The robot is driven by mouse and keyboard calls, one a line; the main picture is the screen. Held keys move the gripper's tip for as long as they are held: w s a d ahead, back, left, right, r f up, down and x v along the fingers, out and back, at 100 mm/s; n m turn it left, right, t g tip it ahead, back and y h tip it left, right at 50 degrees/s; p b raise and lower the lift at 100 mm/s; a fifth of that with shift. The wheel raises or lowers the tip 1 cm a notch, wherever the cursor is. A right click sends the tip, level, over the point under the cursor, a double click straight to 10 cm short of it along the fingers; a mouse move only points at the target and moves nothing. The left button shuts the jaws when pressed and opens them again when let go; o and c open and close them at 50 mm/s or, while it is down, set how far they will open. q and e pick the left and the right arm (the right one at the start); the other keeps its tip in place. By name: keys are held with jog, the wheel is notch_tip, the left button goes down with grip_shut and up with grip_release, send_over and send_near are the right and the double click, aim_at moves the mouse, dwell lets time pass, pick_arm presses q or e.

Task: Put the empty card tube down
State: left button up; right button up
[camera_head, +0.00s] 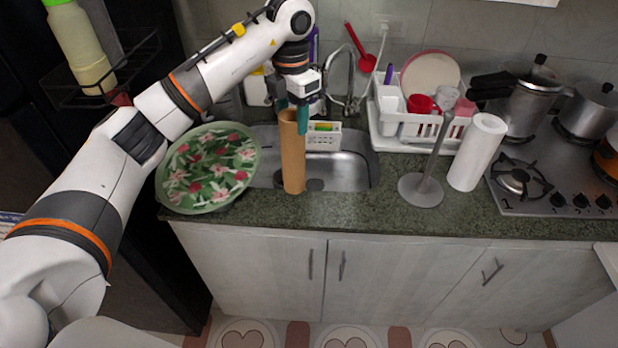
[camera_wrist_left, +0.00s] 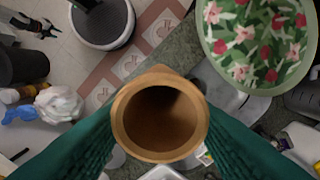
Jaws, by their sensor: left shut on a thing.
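The empty card tube (camera_head: 292,160) is brown and upright in the head view, in front of the sink. My left gripper (camera_head: 303,112) is shut on the tube near its top end. In the left wrist view the tube's open round end (camera_wrist_left: 160,113) sits between the two green fingers, and its inside is hollow. In the head view the tube's lower end overlaps the front edge of the sink; I cannot tell whether it touches the counter.
A green floral tray (camera_head: 208,168) lies left of the sink (camera_head: 345,174). Right of it stand a grey holder with a rod (camera_head: 421,190), a white paper roll (camera_head: 477,152), a dish rack (camera_head: 390,128) and the stove (camera_head: 540,205). The front counter strip (camera_head: 340,212) is clear.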

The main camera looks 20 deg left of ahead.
aim_at(293, 154)
pick_arm(q)
notch_tip(293, 154, down, 8)
jog(key=p, duration=0.2)
jog(key=shift+p, duration=0.3)
jog(key=shift+f, duration=0.2)
jog(key=o, duration=1.4)
jog(key=shift+r, duration=0.1)
